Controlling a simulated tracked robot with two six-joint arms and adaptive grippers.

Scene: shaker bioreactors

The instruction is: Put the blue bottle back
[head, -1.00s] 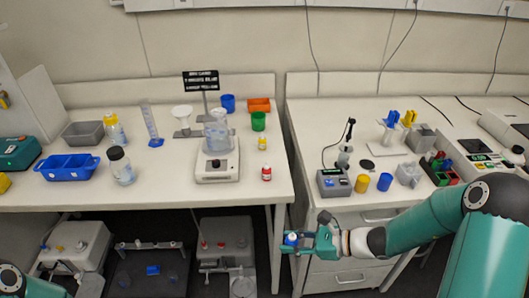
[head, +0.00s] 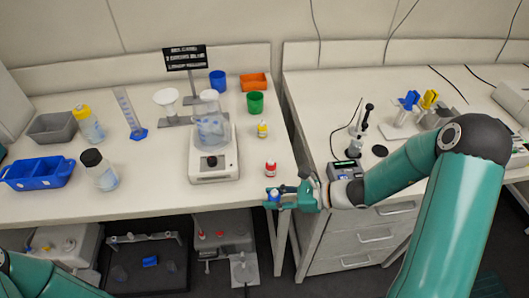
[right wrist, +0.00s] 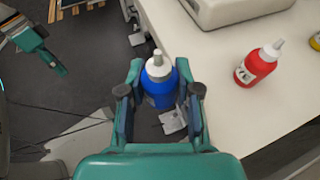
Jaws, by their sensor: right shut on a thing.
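The blue bottle (head: 274,195) is small with a white nozzle cap. My right gripper (head: 283,197) is shut on it, at the front right corner of the left bench. In the right wrist view the blue bottle (right wrist: 159,82) stands roughly upright between the fingers, with dark floor behind it and the bench edge just to its right. A red bottle (head: 270,170) and a yellow bottle (head: 262,129) stand on the bench beyond it. A teal part that looks like my left gripper (right wrist: 40,48) shows at the upper left of the right wrist view, its jaws unclear.
A balance with a beaker (head: 214,163) stands left of the red bottle. A green cup (head: 255,103), blue cup (head: 217,81) and orange tray (head: 254,82) are further back. Bare bench top lies around the red bottle. A gap separates the two benches.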

